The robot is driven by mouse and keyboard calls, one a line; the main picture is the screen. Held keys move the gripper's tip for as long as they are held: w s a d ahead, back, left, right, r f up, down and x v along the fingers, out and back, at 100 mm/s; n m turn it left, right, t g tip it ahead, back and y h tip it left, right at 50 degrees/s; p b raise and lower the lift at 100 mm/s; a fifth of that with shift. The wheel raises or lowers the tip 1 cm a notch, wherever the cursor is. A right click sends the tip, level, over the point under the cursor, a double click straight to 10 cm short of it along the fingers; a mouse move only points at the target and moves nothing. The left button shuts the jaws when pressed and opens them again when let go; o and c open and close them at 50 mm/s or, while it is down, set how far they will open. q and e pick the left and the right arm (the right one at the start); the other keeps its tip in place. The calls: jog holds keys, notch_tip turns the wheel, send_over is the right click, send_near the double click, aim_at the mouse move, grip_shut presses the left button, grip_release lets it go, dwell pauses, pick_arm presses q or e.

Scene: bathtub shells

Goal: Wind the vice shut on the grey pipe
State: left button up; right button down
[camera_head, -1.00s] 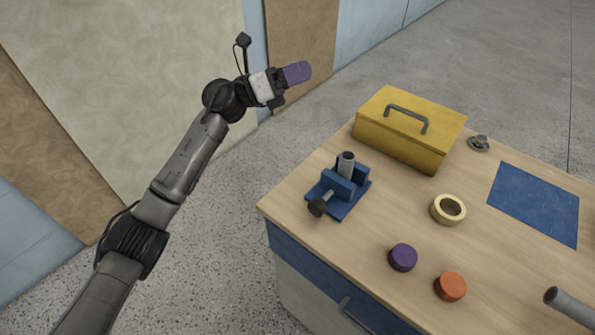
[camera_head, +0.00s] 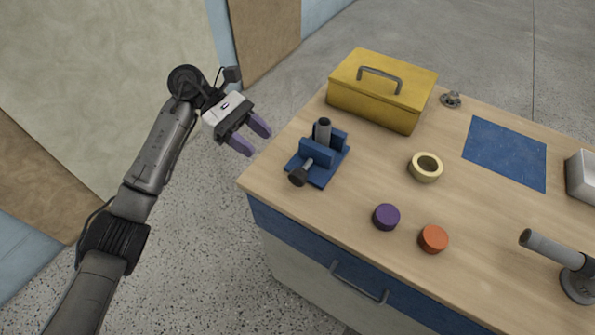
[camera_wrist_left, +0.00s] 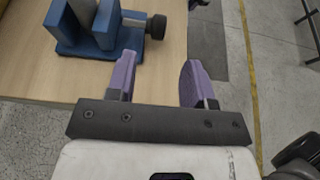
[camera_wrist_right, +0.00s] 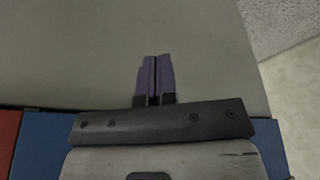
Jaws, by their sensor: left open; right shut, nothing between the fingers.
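The blue vice (camera_head: 318,160) stands near the left corner of the wooden bench. The grey pipe (camera_head: 322,130) stands upright between its jaws; I cannot tell whether both jaws touch it. The vice's screw ends in a dark knob (camera_head: 298,177) facing the bench's front left edge. My left gripper (camera_head: 252,140) is open and empty, left of the vice and off the bench edge. In the left wrist view the vice (camera_wrist_left: 90,30) and its knob (camera_wrist_left: 156,27) lie ahead of the left fingers. My right gripper (camera_wrist_right: 154,80) is shut and empty; the head view does not show it.
A yellow toolbox (camera_head: 385,90) stands behind the vice. A cream tape roll (camera_head: 425,167), a purple cap (camera_head: 386,217) and an orange cap (camera_head: 433,239) lie right of it. A blue mat (camera_head: 505,152) and another grey tube (camera_head: 550,247) are farther right.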

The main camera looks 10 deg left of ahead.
aim_at(304, 176)
pick_arm(q)
jog(key=b+x, duration=0.1)
jog(key=x, duration=1)
jog(key=shift+s+d+b, duration=0.1)
jog(key=shift+d+b, duration=0.1)
jog(key=shift+b, duration=0.2)
jog(key=shift+d+r, duration=0.1)
jog(key=c, duration=0.7)
jog(key=shift+c, duration=0.2)
jog(key=y, duration=0.1)
jog(key=t+y, duration=0.1)
jog(key=shift+d+r+y, duration=0.15)
jog(key=shift+y, duration=0.15)
jog(key=shift+d+t+y, duration=0.25)
jog(key=shift+t+y, duration=0.65)
jog(key=shift+y, duration=0.7)
jog(key=shift+s, duration=0.1)
